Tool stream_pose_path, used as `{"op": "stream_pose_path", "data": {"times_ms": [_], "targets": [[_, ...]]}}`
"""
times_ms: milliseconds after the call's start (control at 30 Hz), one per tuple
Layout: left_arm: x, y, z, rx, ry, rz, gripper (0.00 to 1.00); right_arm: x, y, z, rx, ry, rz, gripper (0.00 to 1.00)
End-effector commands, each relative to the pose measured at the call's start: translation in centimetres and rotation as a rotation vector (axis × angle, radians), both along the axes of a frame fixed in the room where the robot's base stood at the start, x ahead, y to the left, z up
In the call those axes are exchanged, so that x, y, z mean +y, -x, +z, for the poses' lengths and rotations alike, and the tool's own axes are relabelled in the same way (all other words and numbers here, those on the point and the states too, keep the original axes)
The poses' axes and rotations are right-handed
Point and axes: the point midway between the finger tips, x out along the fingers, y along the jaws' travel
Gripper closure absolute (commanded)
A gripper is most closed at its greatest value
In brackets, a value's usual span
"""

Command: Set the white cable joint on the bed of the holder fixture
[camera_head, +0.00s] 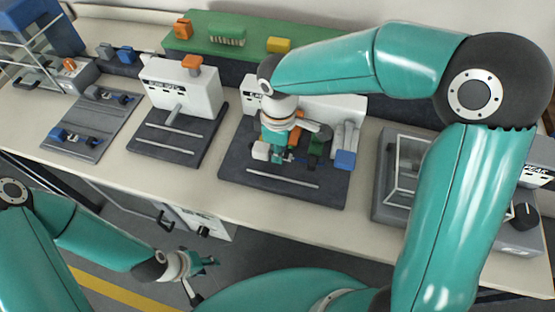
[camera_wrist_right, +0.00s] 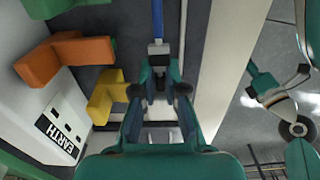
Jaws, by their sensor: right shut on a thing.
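My right gripper (camera_head: 280,156) is low over the dark base plate (camera_head: 240,188) of the middle station. In the right wrist view its fingers (camera_wrist_right: 159,72) are close together around a small pale piece, apparently the white cable joint (camera_wrist_right: 158,48). A blue cable (camera_wrist_right: 158,18) runs on from it. The fingers hide most of the joint, and I cannot tell whether it touches the bed below. A white block (camera_head: 261,150) stands just left of the gripper. Which fixture is the holder is not clear. My left gripper (camera_head: 202,275) appears open and empty, below the bench front.
A white housing labelled EARTH (camera_wrist_right: 50,125) stands behind the gripper, with orange (camera_wrist_right: 62,58) and yellow (camera_wrist_right: 106,96) parts beside it. A blue block (camera_head: 345,160) is at right. Another white station (camera_head: 180,88) and a grey plate (camera_head: 85,140) lie left. The bench front edge is clear.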

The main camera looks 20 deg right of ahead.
Motion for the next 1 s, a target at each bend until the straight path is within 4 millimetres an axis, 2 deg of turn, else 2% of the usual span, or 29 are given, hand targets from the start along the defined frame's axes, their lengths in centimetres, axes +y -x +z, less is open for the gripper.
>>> {"op": "stream_pose_path", "data": {"times_ms": [333, 700, 733, 767, 1000], "targets": [[0.0, 0.0, -0.1, 0.0, 0.0, 0.0, 0.6, 0.0, 0.1, -4.1, 0.003, 0.001, 0.001, 1.0], [0.0, 0.0, -0.4, 0.0, 0.0, 0.0, 0.6, 0.0, 0.0, -4.5, 0.0, 0.0, 0.0, 1.0], [0.0, 0.0, -0.3, 0.0, 0.0, 0.0, 0.6, 0.0, 0.0, -4.5, 0.0, 0.0, 0.0, 0.85], [0.0, 0.0, -0.3, 0.0, 0.0, 0.0, 0.6, 0.0, 0.0, -4.4, 0.0, 0.0, 0.0, 0.8], [0.0, 0.0, -0.3, 0.0, 0.0, 0.0, 0.6, 0.0, 0.0, -4.4, 0.0, 0.0, 0.0, 0.78]]}}
